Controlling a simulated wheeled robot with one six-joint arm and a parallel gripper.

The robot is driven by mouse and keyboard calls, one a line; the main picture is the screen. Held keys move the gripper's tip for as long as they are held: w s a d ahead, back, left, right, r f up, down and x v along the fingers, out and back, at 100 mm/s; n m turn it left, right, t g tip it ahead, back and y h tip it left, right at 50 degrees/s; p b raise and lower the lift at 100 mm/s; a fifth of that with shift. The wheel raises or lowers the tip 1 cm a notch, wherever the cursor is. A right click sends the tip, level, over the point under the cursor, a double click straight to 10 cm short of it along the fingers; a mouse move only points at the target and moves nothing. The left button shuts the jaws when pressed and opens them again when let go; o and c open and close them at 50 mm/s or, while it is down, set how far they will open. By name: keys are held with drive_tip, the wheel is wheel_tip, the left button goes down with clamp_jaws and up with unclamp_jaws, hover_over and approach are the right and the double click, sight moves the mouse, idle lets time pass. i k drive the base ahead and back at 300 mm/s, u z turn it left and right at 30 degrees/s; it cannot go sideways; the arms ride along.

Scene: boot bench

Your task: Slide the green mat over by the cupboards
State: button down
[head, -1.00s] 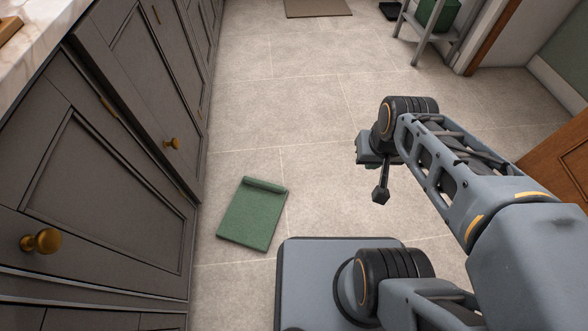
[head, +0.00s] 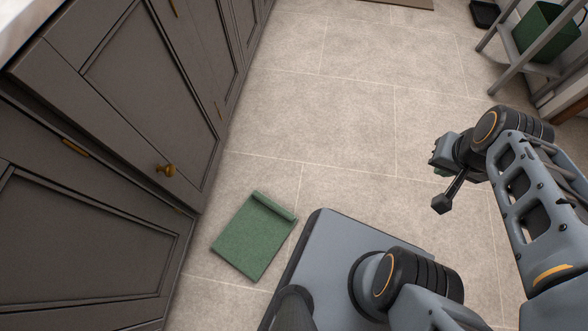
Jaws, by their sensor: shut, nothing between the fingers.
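The green mat (head: 251,243) lies on the tiled floor at lower middle, near the base of the grey cupboards (head: 140,90). A strip of floor shows between it and the cupboards. Its far edge is raised in a thick roll, and the rest lies flat. My gripper (head: 441,204) is shut and empty, well to the right of the mat and apart from it. The mat is in full view.
My base stands just right of the mat. A grey rack (head: 512,60) holding a green bin (head: 545,32) stands at top right. A brown mat (head: 405,3) lies at the top edge. The middle floor is clear.

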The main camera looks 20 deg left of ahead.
sight(250, 241)
drive_tip(key=i, duration=2.4)
drive_tip(key=u, duration=4.6)
drive_tip(key=i, duration=1)
